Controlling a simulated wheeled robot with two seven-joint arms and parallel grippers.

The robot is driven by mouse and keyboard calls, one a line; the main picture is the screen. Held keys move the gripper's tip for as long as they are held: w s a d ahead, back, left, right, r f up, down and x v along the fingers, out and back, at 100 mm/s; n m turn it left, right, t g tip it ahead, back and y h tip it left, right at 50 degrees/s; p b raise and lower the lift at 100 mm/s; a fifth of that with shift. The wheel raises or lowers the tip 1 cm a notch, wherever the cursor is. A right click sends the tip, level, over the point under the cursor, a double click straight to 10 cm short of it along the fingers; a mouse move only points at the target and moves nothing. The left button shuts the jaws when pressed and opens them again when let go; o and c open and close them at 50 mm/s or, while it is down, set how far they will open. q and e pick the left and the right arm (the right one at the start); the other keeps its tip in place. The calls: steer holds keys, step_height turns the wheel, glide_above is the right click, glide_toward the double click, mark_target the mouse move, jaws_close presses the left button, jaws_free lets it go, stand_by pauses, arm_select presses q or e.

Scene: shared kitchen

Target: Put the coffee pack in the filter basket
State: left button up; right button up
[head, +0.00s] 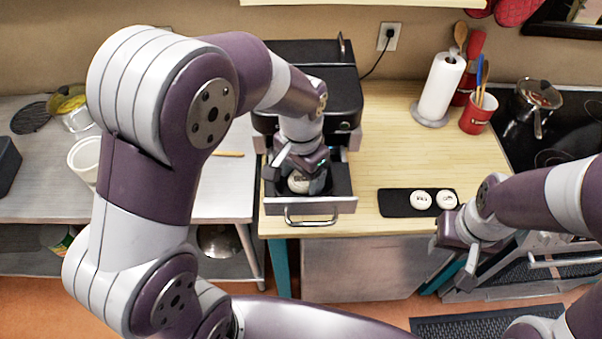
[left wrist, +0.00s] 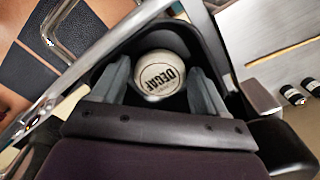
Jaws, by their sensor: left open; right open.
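A round white coffee pack marked DECAF (left wrist: 160,74) sits in the dark filter basket (left wrist: 112,45). In the head view, the pack (head: 298,182) shows under my left gripper (head: 304,174), inside the basket drawer (head: 338,205) pulled out from the coffee machine (head: 350,100). My left gripper is open, with its fingers on either side of the pack; I cannot tell whether they touch it. In the left wrist view, the gripper (left wrist: 161,90) frames the pack. My right gripper (head: 455,252) is open and empty, in front of the counter's edge.
A black tray (head: 394,203) holds two more round white packs (head: 421,200) on the wooden counter. A paper towel roll (head: 439,88) and a red utensil pot (head: 478,115) stand at the back, by the stove (head: 555,130). The counter between machine and tray is clear.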

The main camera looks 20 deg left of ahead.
mark_target(301, 180)
arm_select(q)
step_height(301, 180, up, 3)
steer(key=shift+w+r+b, duration=0.1)
steer(key=shift+w+b, duration=0.05)
steer(key=shift+b, duration=0.45)
step_height(301, 180, up, 3)
steer(key=shift+r+p, duration=0.1)
steer(key=shift+p, duration=0.6)
step_height(301, 180, up, 6)
steer(key=p, duration=0.5)
